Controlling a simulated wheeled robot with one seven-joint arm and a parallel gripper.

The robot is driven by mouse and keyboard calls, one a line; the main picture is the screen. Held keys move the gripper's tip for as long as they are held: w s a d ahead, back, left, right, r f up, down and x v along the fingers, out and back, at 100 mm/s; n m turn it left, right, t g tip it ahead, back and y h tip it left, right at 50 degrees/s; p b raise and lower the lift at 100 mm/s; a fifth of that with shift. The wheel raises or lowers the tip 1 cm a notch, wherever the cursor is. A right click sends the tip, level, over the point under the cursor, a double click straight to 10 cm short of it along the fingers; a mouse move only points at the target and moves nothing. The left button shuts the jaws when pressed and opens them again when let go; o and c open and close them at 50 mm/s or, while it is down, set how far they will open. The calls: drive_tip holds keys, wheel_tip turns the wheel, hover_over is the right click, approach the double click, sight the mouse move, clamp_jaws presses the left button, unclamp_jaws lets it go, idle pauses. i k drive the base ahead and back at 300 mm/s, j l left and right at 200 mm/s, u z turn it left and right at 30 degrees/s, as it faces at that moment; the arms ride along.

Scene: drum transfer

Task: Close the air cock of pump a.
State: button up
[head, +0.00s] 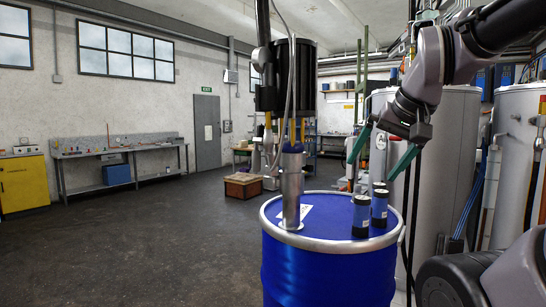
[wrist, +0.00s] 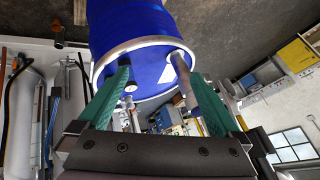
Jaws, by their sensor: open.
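A pump stands upright on the blue drum (head: 325,265), with a black cylindrical motor (head: 298,75) above a silver tube (head: 292,190). A grey fitting (head: 261,55) sits on the motor's left side; I cannot tell whether it is the air cock or how its handle is set. No label shows which pump this is. My gripper (head: 371,170) is open and empty, its green fingers pointing down, right of the pump and above the drum's right side in the picture. In the wrist view the fingers frame the drum lid, with the tube near the right finger.
Large grey tanks (head: 452,150) and pipes crowd the right side. A brown crate (head: 243,185) lies on the floor behind. A workbench (head: 120,150) and yellow cabinet (head: 22,184) line the left wall. The left floor is clear.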

sight(256, 154)
drive_tip(key=j+z, duration=0.3)
drive_tip(key=j, duration=1.3)
